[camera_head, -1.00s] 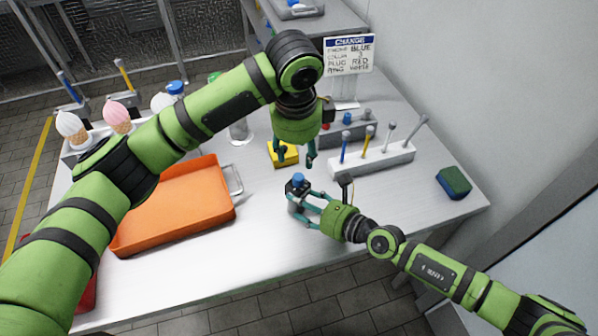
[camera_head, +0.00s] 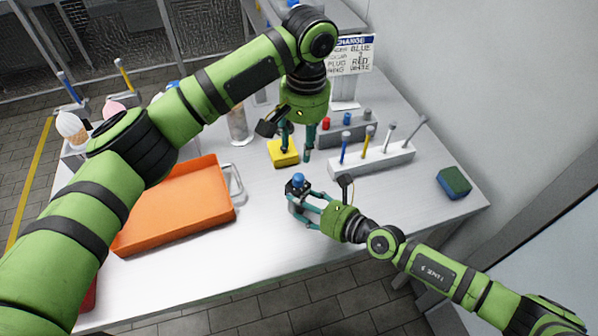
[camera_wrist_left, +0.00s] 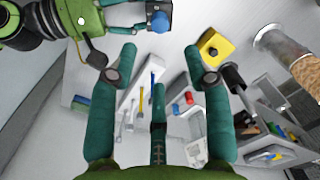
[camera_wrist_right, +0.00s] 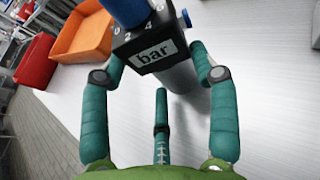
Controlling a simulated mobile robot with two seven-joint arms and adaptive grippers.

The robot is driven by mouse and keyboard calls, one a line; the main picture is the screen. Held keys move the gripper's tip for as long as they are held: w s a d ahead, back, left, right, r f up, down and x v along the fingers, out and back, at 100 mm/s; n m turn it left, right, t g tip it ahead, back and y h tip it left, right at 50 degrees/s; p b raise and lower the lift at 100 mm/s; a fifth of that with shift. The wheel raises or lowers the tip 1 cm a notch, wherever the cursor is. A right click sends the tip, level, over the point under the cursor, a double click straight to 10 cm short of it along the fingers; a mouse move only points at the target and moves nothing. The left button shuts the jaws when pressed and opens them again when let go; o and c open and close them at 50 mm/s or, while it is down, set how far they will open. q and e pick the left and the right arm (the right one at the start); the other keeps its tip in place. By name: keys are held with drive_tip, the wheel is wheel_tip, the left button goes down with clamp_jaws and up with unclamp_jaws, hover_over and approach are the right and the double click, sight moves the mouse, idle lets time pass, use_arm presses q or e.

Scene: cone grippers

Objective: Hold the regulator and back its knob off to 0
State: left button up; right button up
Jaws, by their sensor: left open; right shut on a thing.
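The regulator (camera_head: 297,190) has a black head and a blue knob (camera_head: 298,179) on top. It stands near the front middle of the table. In the right wrist view its black head (camera_wrist_right: 153,52) shows a "bar" label and the scale marks 0, 2 and 4; the pointer cannot be read. My right gripper (camera_head: 305,201) is shut on the regulator's body from the right. My left gripper (camera_head: 296,155) is open and empty, fingers down, behind and above the knob. In the left wrist view the knob (camera_wrist_left: 158,22) lies ahead, beyond the fingertips.
A yellow block (camera_head: 284,158) lies just behind my left gripper. A grey rack (camera_head: 372,160) with several upright tools is at the right. An orange tray (camera_head: 178,204) is at the left. A green-blue sponge (camera_head: 453,182) lies far right. A sign (camera_head: 350,56) stands behind.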

sight(299, 176)
use_arm(q)
drive_tip(key=f, duration=1.1)
drive_tip(key=shift+a, duration=0.3)
clamp_jaws()
